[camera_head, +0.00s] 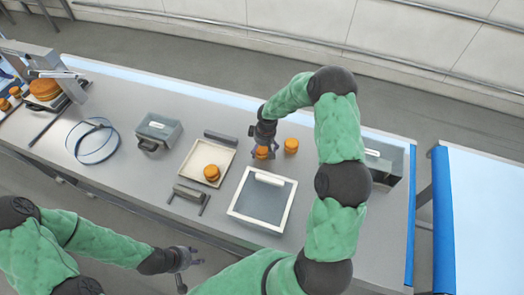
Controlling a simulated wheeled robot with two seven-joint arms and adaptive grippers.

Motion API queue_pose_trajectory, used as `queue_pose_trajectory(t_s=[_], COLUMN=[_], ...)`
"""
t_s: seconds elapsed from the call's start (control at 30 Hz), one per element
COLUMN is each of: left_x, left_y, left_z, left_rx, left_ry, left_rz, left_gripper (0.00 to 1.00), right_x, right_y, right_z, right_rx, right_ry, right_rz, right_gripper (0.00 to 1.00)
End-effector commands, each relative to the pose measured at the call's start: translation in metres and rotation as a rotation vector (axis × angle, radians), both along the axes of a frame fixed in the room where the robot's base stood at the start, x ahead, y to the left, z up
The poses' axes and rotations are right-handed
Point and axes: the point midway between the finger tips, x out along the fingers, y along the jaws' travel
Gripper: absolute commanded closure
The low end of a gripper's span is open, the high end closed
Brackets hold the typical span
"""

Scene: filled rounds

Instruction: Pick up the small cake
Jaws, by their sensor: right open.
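A small round orange-brown cake (262,153) stands on the grey table, partly hidden by my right gripper (262,151). The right gripper reaches down over it with its fingers open around it; whether they touch it I cannot tell. A second small cake (291,146) stands just to the right of that gripper. A third one (211,173) sits on a cream square tray (196,155) to the left. My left gripper (190,268) hangs in front of the table's near edge, away from the cakes; its finger opening is unclear.
A white-rimmed shallow box (237,213) lies in front of the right gripper. A grey handled container (158,130), a blue hoop (78,155) and dark bars (188,195) lie leftward. A machine with a larger cake (44,88) stands far left. Another bin (383,166) is beyond my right arm.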

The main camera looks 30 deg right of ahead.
Motion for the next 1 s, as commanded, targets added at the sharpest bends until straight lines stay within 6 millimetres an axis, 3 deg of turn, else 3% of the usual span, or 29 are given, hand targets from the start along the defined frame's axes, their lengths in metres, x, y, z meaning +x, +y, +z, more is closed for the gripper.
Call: queue_pose_trajectory(t_s=[0.2, 0.47, 0.63, 1.0], left_x=[0.0, 0.0, 0.0, 0.0], left_y=[0.0, 0.0, 0.0, 0.0], left_z=[0.004, 0.003, 0.003, 0.003], left_rx=[0.0, 0.0, 0.0, 0.0], left_ry=[0.0, 0.0, 0.0, 0.0], left_rz=[0.0, 0.0, 0.0, 0.0], left_gripper=[0.6, 0.6, 0.6, 0.6], right_x=[0.002, 0.003, 0.003, 0.003], right_y=[0.0, 0.0, 0.001, 0.0], right_z=[-0.022, -0.024, -0.024, -0.023], right_rx=[0.0, 0.0, 0.0, 0.0], right_ry=[0.0, -0.001, -0.001, -0.001], right_rz=[0.0, -0.001, -0.001, -0.001], right_gripper=[0.12, 0.12, 0.51, 0.53])
